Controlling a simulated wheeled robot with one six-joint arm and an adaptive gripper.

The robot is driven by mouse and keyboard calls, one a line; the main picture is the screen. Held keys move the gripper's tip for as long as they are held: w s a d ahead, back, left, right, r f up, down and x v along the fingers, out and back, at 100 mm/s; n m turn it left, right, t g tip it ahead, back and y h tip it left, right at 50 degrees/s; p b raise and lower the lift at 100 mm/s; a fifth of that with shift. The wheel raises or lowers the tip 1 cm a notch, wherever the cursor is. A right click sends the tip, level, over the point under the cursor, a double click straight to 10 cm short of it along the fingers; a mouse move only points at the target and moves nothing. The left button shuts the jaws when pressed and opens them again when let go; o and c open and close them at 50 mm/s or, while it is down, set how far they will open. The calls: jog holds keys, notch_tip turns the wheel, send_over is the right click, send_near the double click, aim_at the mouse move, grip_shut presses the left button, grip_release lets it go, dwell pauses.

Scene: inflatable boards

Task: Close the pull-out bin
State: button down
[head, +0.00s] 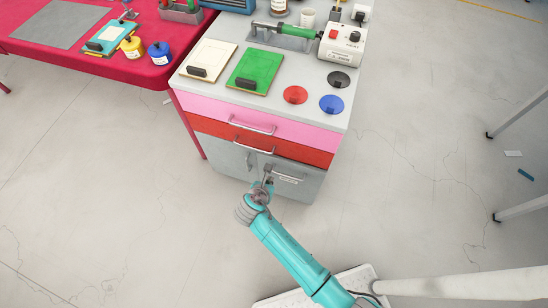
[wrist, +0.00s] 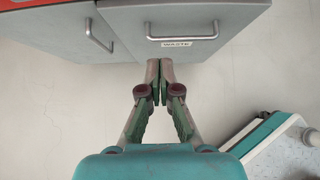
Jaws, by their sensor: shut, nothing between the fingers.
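The pull-out bin is the grey front marked WASTE (wrist: 225,28), with a bar handle, low at the right of the cabinet. It also shows in the head view (head: 300,188), partly hidden by my gripper. Its front seems to stand a little forward of the cabinet; how far I cannot tell. My gripper (wrist: 160,62) is shut and empty. Its fingertips are close to the lower edge of the bin front; I cannot tell whether they touch. In the head view my gripper (head: 268,172) is in front of the bin's left part.
The cabinet has a pink drawer (head: 225,117), a red drawer (head: 285,147) and a grey door (head: 230,155) left of the bin. Its grey top (head: 262,100) carries boards, discs and a soldering station. A red table (head: 140,80) adjoins at left.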

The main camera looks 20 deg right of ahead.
aim_at(280, 157)
jog(key=shift+w+d+r+x, duration=0.15)
jog(key=shift+w+r+x, duration=0.2)
jog(key=shift+x, duration=1.75)
jog(key=shift+w+d+r+x, duration=0.2)
jog(key=shift+w+r+x, duration=0.15)
jog(key=shift+x, duration=1.8)
jog(key=shift+w+d+r+x, duration=0.15)
jog(key=shift+w+r+x, duration=0.15)
jog(key=shift+x, duration=1.8)
jog(key=shift+w+d, duration=0.65)
jog(key=shift+w, duration=0.15)
jog(key=shift+w+r, duration=0.1)
